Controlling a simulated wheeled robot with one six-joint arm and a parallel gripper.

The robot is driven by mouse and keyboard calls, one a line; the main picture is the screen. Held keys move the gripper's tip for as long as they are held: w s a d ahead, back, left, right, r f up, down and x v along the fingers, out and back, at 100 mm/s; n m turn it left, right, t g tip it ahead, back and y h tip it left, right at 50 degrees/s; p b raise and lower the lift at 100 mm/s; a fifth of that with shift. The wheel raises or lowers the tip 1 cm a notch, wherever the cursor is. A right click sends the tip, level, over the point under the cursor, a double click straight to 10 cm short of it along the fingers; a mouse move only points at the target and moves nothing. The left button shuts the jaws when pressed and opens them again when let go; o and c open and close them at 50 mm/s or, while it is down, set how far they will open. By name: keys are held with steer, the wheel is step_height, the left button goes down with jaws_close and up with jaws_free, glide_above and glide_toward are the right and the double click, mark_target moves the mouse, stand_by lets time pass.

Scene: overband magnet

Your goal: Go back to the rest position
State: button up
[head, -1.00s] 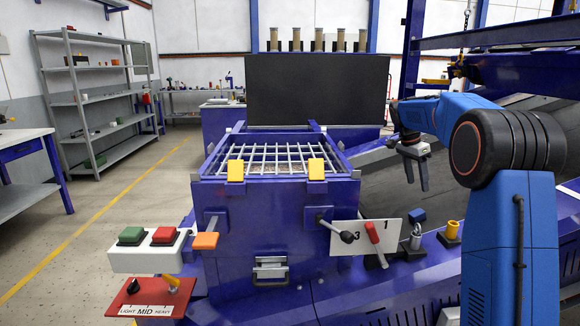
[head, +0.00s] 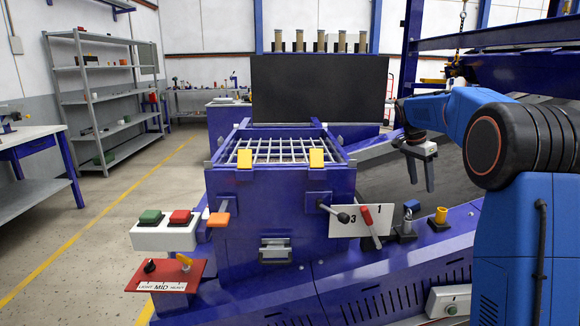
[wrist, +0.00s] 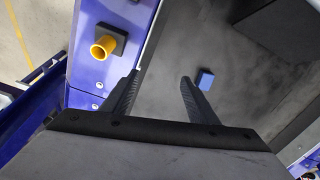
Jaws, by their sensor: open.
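My gripper (head: 421,173) hangs pointing down at the right of the head view, over the dark belt (head: 378,178) and beside the purple machine. Its two fingers stand apart with nothing between them. In the wrist view the open fingers (wrist: 158,88) reach over the dark grey surface. A small blue block (wrist: 206,79) shows just past the right finger there, apart from it. My blue arm reaches in from the right side of the head view.
The purple hopper with a white grid (head: 285,150) stands at centre. Shelves (head: 105,95) and open floor lie left.

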steer(key=s+a+r+n+t+y, duration=0.1)
steer(key=s+a+n, duration=0.35)
steer(key=s, duration=0.85)
steer(key=s+a+r+n+t+y, duration=0.1)
steer(key=s+a+r+n, duration=0.15)
steer(key=s+a, duration=0.75)
steer(key=s+f+n+t, duration=0.1)
steer(key=s+f+n, duration=0.2)
steer(key=s+f, duration=0.4)
steer(key=s+a+f+n+t+y, duration=0.1)
steer(key=s+f+n, duration=0.3)
steer(key=s, duration=1.6)
step_height(320, 180, down, 3)
steer(key=shift+a+r+n+y, duration=0.15)
steer(key=shift+a+n+y, duration=0.15)
